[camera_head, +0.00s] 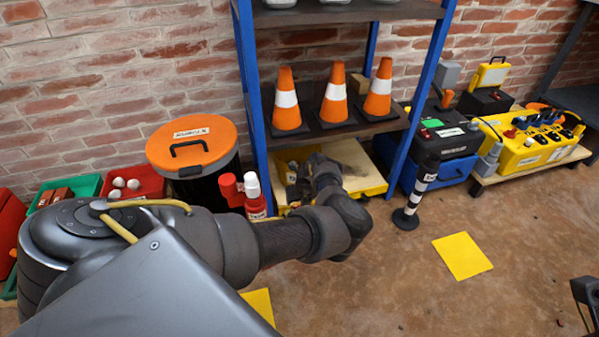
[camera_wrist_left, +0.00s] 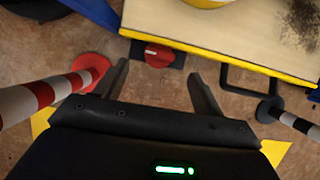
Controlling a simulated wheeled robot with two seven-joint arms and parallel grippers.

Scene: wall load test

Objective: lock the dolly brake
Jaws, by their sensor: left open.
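The dolly has a pale wooden deck with a yellow edge (camera_head: 362,182) and stands at the foot of the blue shelf. It also fills the top of the left wrist view (camera_wrist_left: 200,28). A red knob with a white mark, apparently the brake (camera_wrist_left: 157,55), sits on a dark plate at the dolly's front edge. My left gripper (camera_wrist_left: 161,68) is open, with its fingers either side of the knob in that view; contact does not show. In the head view my left gripper (camera_head: 318,166) reaches the dolly and the knob is hidden. A dark part of my right arm shows at the lower right edge.
Traffic cones (camera_head: 335,95) stand on the shelf above the dolly. Yellow floor patches (camera_head: 462,256) lie on open floor in front.

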